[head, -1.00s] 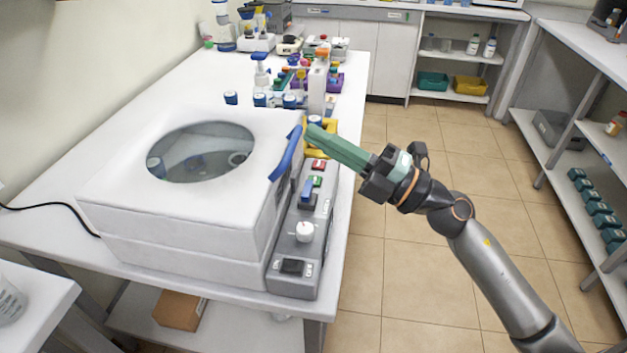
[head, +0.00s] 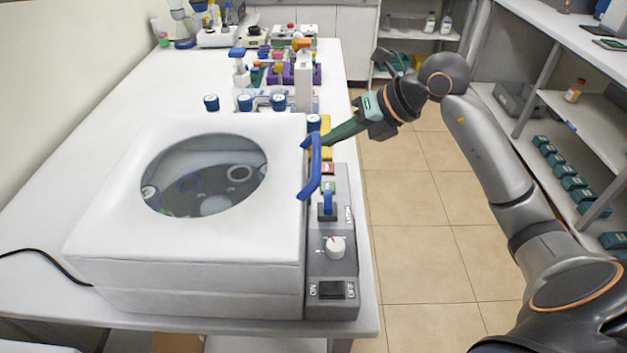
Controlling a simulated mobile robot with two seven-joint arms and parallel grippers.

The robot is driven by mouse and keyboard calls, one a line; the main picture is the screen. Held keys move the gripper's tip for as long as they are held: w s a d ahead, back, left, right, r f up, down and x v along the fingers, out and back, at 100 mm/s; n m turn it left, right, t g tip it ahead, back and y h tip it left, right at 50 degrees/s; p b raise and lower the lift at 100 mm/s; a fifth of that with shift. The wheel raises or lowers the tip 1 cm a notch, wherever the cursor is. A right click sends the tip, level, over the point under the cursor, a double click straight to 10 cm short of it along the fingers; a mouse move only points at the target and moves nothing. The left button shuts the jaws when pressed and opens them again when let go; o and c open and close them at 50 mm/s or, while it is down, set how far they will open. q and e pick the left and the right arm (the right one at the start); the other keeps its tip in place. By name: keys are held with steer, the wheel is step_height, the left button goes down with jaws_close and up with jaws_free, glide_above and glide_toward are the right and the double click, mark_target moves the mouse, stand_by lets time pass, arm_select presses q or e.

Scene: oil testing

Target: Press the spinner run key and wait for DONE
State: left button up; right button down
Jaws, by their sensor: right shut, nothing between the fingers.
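The spinner (head: 110,255) is a white box with a closed lid and a round window, on the bench at left. A blue handle (head: 314,165) sits at the lid's right edge. Its grey panel (head: 345,268) carries a red key (head: 327,169), a green key (head: 328,187), a blue switch, a white knob (head: 335,247) and an ON/OFF rocker (head: 332,290). I cannot read which key is run, nor any DONE. My right gripper (head: 332,139), with green fingers, is shut and empty beyond the red key, near the handle's far end. Whether it touches anything is unclear. My left gripper is out of view.
Blue-capped bottles (head: 245,103), a white bottle (head: 303,80) and a purple rack (head: 275,75) stand behind the spinner. A yellow thing (head: 327,124) lies near the fingertips. A black cable (head: 50,255) runs at left. Floor is clear right of the bench.

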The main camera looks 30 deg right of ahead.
mark_target(328, 186)
step_height(328, 186, down, 4)
steer(key=b, duration=0.3)
steer(key=shift+s, duration=0.15)
step_height(328, 186, down, 3)
steer(key=b, duration=0.3)
steer(key=shift+f, duration=0.55)
steer(key=shift+f+b, duration=0.3)
steer(key=shift+b, duration=0.25)
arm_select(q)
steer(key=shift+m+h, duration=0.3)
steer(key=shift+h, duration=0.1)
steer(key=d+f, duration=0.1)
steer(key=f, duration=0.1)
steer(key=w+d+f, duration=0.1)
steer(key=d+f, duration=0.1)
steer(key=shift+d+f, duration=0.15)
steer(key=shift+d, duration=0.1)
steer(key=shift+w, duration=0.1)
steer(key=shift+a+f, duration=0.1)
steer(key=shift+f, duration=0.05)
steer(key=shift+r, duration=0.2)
